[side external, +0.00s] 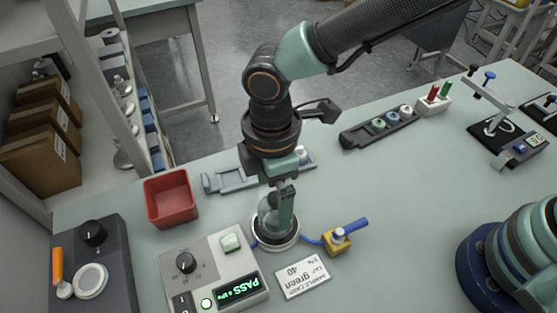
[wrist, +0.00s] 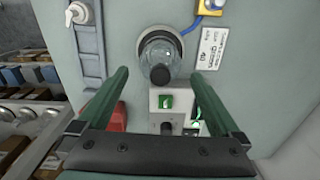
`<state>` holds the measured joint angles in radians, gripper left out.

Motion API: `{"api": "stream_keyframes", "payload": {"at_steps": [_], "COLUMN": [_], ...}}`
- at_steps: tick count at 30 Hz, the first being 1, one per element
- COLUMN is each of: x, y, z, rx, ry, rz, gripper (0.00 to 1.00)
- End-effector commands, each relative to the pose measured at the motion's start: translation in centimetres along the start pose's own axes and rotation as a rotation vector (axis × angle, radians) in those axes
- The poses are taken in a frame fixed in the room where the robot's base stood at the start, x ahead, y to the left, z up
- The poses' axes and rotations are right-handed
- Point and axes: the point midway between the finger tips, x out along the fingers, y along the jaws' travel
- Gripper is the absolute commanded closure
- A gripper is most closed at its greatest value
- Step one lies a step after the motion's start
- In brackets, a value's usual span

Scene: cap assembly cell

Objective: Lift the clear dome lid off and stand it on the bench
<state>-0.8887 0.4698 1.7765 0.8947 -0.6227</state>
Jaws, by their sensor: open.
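The clear dome lid (side external: 266,211) stands upright on a round, pale-rimmed base (side external: 276,243) on the bench (side external: 390,190). In the wrist view the dome (wrist: 157,50) shows from above with its dark knob (wrist: 160,75). My gripper (side external: 284,215) points down at the dome, and one green finger covers part of it in the side view. In the wrist view my gripper (wrist: 160,73) is open, with one finger on each side of the knob and a gap on both sides. The jaws hold nothing. Whether anything is under the dome is hard to tell.
A tester box (side external: 215,272) with a lit PASS display stands in front of the dome. A yellow valve block with blue handle (side external: 340,240) and a sample card (side external: 303,276) lie close right. A red bin (side external: 171,198) is left. The bench centre-right is clear.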

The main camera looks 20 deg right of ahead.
Motion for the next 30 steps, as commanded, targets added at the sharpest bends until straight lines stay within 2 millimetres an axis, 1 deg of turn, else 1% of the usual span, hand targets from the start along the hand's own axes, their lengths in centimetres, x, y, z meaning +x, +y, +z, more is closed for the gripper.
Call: {"api": "stream_keyframes", "payload": {"at_steps": [3, 6, 9, 12, 18, 20, 21, 23, 24, 25, 30], "x": [1.9, 3.3, 4.2, 4.5, 4.5, 4.5, 4.5, 4.5, 4.5, 4.5, 4.5], "y": [-0.1, -0.1, -0.1, 0.0, 0.0, 0.0, 0.0, 0.0, 0.0, 0.0, 0.0], "z": [0.0, -0.1, -0.1, -0.1, -0.1, -0.1, -0.1, -0.1, -0.1, -0.1, -0.1], "rx": [0.0, 0.0, 0.0, 0.0, 0.0, 0.0, 0.0, 0.0, 0.0, 0.0, 0.0], "ry": [-0.005, -0.004, -0.003, -0.001, 0.0, 0.0, 0.0, 0.0, 0.0, 0.0, 0.0], "rz": [-0.004, -0.003, -0.002, -0.001, 0.0, 0.0, 0.0, 0.0, 0.0, 0.0, 0.0], "gripper": [0.0, 0.0, 0.0, 0.0, 0.0, 0.23, 0.38, 0.61, 0.77, 0.81, 0.81]}}
